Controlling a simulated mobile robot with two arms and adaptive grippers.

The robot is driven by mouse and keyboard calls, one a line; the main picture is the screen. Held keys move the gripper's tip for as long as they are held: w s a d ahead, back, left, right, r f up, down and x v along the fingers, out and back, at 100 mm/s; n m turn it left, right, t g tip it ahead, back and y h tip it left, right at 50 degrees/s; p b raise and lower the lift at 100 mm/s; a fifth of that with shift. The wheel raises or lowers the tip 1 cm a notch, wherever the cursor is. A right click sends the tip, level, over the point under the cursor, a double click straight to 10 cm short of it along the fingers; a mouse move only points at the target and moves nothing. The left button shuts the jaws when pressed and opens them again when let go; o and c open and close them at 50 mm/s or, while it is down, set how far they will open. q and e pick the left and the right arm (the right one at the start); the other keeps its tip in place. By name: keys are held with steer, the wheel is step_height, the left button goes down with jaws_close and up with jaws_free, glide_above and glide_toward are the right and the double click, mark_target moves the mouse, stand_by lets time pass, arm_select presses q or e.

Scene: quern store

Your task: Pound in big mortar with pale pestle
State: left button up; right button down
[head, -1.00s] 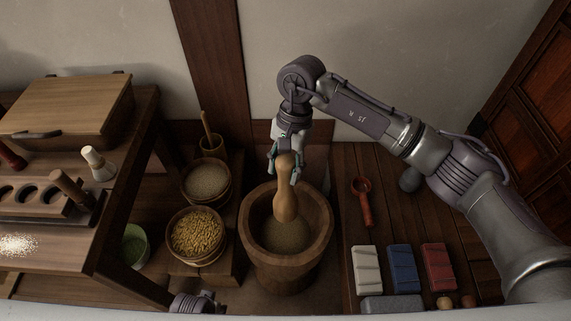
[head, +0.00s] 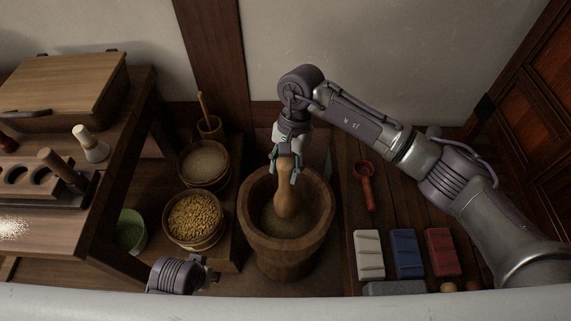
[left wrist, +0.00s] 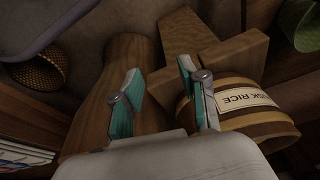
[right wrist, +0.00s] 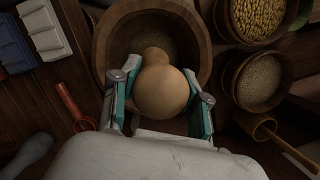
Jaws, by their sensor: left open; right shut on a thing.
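The pale pestle (head: 286,192) stands nearly upright inside the big mortar (head: 258,243), its lower end down at the ground meal (head: 297,224). My right gripper (head: 284,170) is shut on the pestle's upper part. In the right wrist view the pestle's round top (right wrist: 162,92) sits between the fingers, with the mortar's rim (right wrist: 103,45) around it. In the left wrist view the left gripper (left wrist: 160,85) is open and empty, near the mortar's outer side (left wrist: 120,60) and a labelled tub (left wrist: 240,105).
Tubs of pale grain (head: 205,163) and yellow grain (head: 194,218) stand left of the mortar. A red scoop (head: 364,185) and white (head: 369,254), blue (head: 408,253) and red (head: 443,252) blocks lie on the right boards. A workbench (head: 50,228) fills the left.

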mark_target(285, 183)
stand_by(0.3)
steer(key=shift+f, duration=0.1)
step_height(285, 183, down, 2)
steer(key=shift+b, duration=1.2)
arm_select(q)
steer(key=b+v, duration=0.3)
steer(key=v, duration=0.5)
arm_select(e)
step_height(285, 183, down, 3)
steer(key=shift+r, duration=0.1)
steer(key=shift+f+b, duration=0.7)
steer(key=shift+f, duration=0.05)
arm_select(q)
steer(key=w+d+r+t, duration=0.1)
steer(key=w+t, duration=0.2)
steer(key=w, duration=0.1)
steer(key=w+d+r+t+h, duration=0.1)
steer(key=w+r+t, duration=0.1)
steer(key=w, duration=0.3)
steer(key=shift+d+r+t, duration=0.25)
steer(key=shift+r+t, duration=0.05)
steer(key=shift+t, duration=0.1)
steer(key=shift+w, duration=0.25)
steer(key=shift+w+d+r, duration=0.15)
steer(key=shift+w+r, duration=0.1)
arm_select(e)
steer(key=shift+f, duration=0.15)
